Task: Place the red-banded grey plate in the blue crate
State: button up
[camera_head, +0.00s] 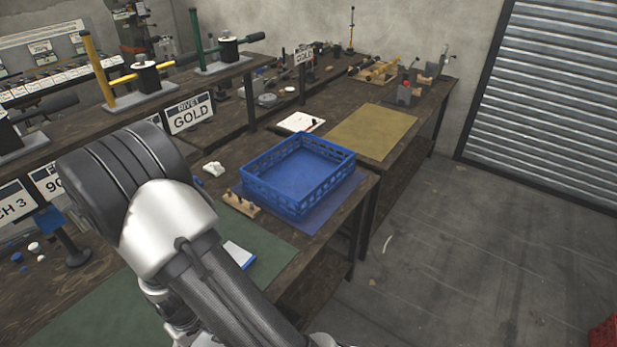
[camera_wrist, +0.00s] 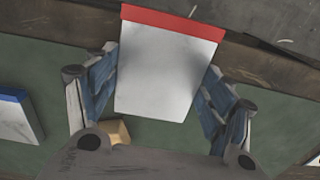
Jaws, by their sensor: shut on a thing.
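The red-banded grey plate (camera_wrist: 168,52) is in the wrist view, pale grey with a red strip along its far edge. My gripper (camera_wrist: 163,82) is shut on it, with a blue-padded finger against each side. The plate is held over the green mat and the dark wooden bench edge. In the head view my arm hides the gripper and the plate. The blue crate (camera_head: 275,197) stands upright on a blue mat on the bench, right of my arm. No things show inside it.
A blue-banded plate (camera_wrist: 16,120) lies on the green mat (camera_wrist: 50,70); it also shows in the head view (camera_head: 239,254). A wooden peg block (camera_head: 241,203) stands by the crate's left corner. A yellow mat (camera_head: 372,133) beyond the crate is bare. Hand presses stand at upper left.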

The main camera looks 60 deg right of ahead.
aim_at(287, 190)
jog(key=k+l, duration=0.1)
jog(key=l, duration=0.65)
jog(key=k+l, duration=0.1)
jog(key=l, duration=1.45)
jog(key=k, duration=0.05)
